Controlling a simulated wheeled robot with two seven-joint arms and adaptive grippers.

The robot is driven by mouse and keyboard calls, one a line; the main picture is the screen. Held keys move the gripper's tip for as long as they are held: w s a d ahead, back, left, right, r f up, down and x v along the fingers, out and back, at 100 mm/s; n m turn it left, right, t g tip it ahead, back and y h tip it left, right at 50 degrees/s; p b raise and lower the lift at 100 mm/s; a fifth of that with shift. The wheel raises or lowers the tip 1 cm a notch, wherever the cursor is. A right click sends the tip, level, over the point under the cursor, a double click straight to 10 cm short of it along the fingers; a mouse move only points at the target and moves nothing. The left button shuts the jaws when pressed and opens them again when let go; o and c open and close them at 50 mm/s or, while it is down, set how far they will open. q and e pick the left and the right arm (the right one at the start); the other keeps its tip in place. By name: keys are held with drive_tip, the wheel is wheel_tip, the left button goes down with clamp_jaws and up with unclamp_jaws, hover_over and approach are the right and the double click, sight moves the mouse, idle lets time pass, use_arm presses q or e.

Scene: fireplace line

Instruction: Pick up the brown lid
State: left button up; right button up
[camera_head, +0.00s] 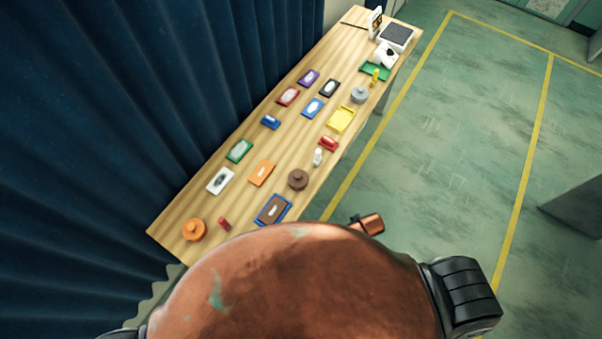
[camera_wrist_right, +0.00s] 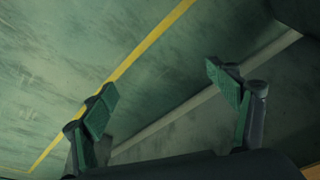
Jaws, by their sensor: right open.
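A brown round lid with a knob (camera_head: 298,179) lies on the wooden table (camera_head: 206,206), toward the near right edge. A brown rectangular piece with a pale handle (camera_head: 272,210) sits on a blue base close by. My right gripper (camera_wrist_right: 162,85) is open and empty in the right wrist view, its green-padded fingers wide apart over the green floor. No lid shows in that view. My left gripper is not in view. My own copper body hides the near end of the head view.
Orange round lid (camera_head: 194,230), small red piece (camera_head: 224,224), orange rectangle (camera_head: 262,172) and white bottle-like piece (camera_head: 318,156) surround the brown pieces. Several coloured lids lie farther up. A blue curtain (camera_head: 110,100) borders the table's left.

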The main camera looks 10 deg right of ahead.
drive_tip(key=w+a+r+n+y+p, duration=0.1)
drive_tip(key=w+a+r+n+p, duration=0.1)
drive_tip(key=w+a+r, duration=0.35)
drive_tip(key=w+a+r+n+y+p, duration=0.1)
drive_tip(key=w+a+r+n, duration=0.15)
drive_tip(key=w+r, duration=0.6)
wheel_tip(320, 180, up, 11)
drive_tip(key=n+y+p, duration=0.1)
drive_tip(key=n+p, duration=0.1)
drive_tip(key=n, duration=0.2)
hover_over(298, 175)
drive_tip(key=s+d, duration=0.2)
drive_tip(key=d, duration=0.1)
drive_tip(key=shift+m, duration=0.25)
drive_tip(key=shift+w+a+r, duration=0.15)
drive_tip(key=shift+a, duration=0.1)
drive_tip(key=shift+w+a+f, duration=0.15)
drive_tip(key=shift+a+f, duration=0.05)
drive_tip(key=shift+f, duration=0.1)
drive_tip(key=shift+p+x, duration=0.75)
drive_tip(key=shift+x, duration=2.7)
drive_tip(key=shift+d, duration=0.1)
drive_tip(key=shift+c, duration=0.2)
drive_tip(key=c, duration=1.2)
drive_tip(key=shift+r, duration=0.1)
